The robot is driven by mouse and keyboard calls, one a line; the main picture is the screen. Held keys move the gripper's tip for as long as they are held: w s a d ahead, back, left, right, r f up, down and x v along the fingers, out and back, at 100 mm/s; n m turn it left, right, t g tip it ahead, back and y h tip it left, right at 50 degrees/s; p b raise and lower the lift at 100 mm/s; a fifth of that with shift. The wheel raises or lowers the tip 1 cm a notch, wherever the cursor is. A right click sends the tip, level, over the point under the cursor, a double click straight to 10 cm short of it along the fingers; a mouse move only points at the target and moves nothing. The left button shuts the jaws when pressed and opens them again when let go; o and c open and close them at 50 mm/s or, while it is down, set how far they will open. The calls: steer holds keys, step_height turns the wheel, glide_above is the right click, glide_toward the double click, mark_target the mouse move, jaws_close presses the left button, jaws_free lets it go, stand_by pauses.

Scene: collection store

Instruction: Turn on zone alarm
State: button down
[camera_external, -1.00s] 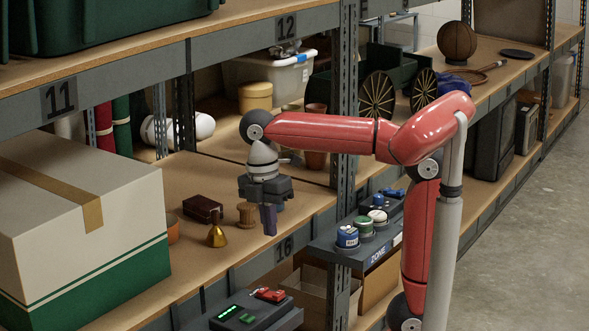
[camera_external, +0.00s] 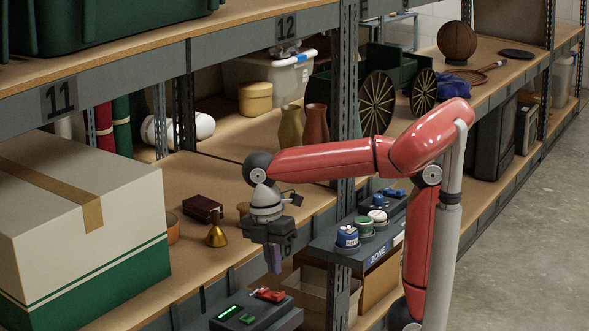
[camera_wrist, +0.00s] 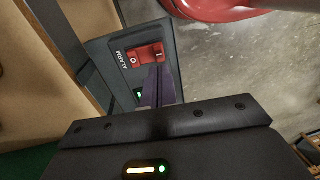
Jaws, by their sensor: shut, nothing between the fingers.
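The alarm box (camera_external: 255,312) is a dark box at the lower front of the shelf, with green lights and a red switch (camera_external: 268,295). In the wrist view its panel (camera_wrist: 107,48) reads ALARM, beside a red rocker (camera_wrist: 143,58) marked O and I. A small green light (camera_wrist: 139,94) shows on the panel. My gripper (camera_external: 274,268) is shut and empty, pointing down above the red switch. In the wrist view its fingertips (camera_wrist: 158,72) overlap the rocker's lower edge near the I end. I cannot tell whether they touch, or which way the rocker is tilted.
A brass bell (camera_external: 216,236), a dark red box (camera_external: 202,209) and a large carton (camera_external: 80,220) stand on the shelf at left. The floor (camera_external: 520,220) at right is clear.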

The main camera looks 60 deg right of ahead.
mark_target(278, 293)
steer(key=f, duration=0.4)
steer(key=shift+s+f, duration=0.35)
steer(key=shift+f, duration=0.05)
steer(key=shift+s+f+t+b, duration=0.2)
steer(key=shift+f+t+b, duration=0.4)
steer(key=shift+b, duration=0.6)
steer(key=shift+r+p, duration=0.3)
steer(key=shift+p, duration=0.05)
steer(key=shift+w, duration=0.1)
steer(key=shift+w+r+p, duration=0.25)
steer(key=shift+w+p, duration=0.25)
steer(key=shift+w, duration=0.2)
